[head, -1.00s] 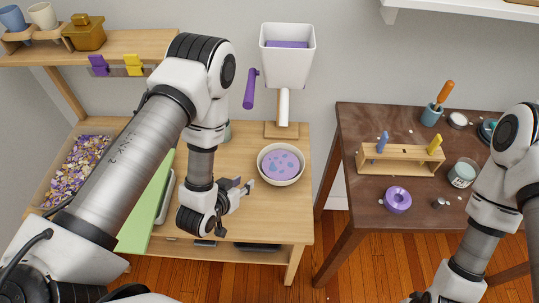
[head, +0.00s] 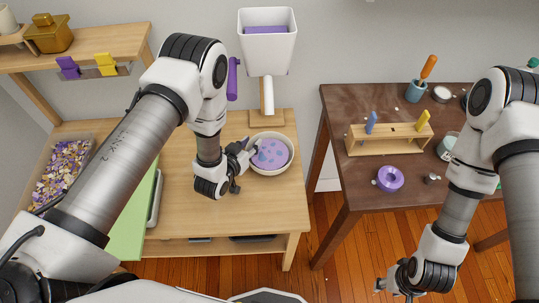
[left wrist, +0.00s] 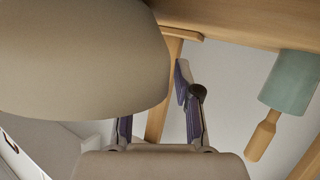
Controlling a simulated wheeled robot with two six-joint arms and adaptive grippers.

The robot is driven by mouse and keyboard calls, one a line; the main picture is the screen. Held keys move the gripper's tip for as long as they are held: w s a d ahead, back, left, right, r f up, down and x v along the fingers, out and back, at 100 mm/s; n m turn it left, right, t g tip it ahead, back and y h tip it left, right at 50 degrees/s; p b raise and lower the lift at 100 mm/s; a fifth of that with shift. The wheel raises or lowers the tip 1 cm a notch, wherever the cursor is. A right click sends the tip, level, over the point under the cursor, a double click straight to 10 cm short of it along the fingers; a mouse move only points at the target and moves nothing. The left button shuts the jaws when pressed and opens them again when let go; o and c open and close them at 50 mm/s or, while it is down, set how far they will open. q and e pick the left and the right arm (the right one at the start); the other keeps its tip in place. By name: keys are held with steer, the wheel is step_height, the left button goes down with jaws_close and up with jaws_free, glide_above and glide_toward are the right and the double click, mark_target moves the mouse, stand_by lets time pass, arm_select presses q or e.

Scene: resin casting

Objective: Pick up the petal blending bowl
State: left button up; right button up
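The petal blending bowl (head: 289,163) is a round cream bowl with lilac contents and blue patches. It stands on the right part of the light wooden table. My left gripper (head: 250,149) is at the bowl's left rim, and its tips overlap the rim in the head view. In the left wrist view the bowl (left wrist: 80,60) fills the upper left, and the fingers (left wrist: 157,105) stand apart. The bowl hides one fingertip, so I cannot tell whether the wall lies between them. My right gripper (head: 392,288) is low, in front of the dark table, its opening unclear.
A white hopper (head: 266,52) with a purple lever stands behind the bowl. A tray of petals (head: 60,172) and a green board (head: 135,222) are at left. A gap separates the tables.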

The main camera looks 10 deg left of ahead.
arm_select(q)
jaws_close()
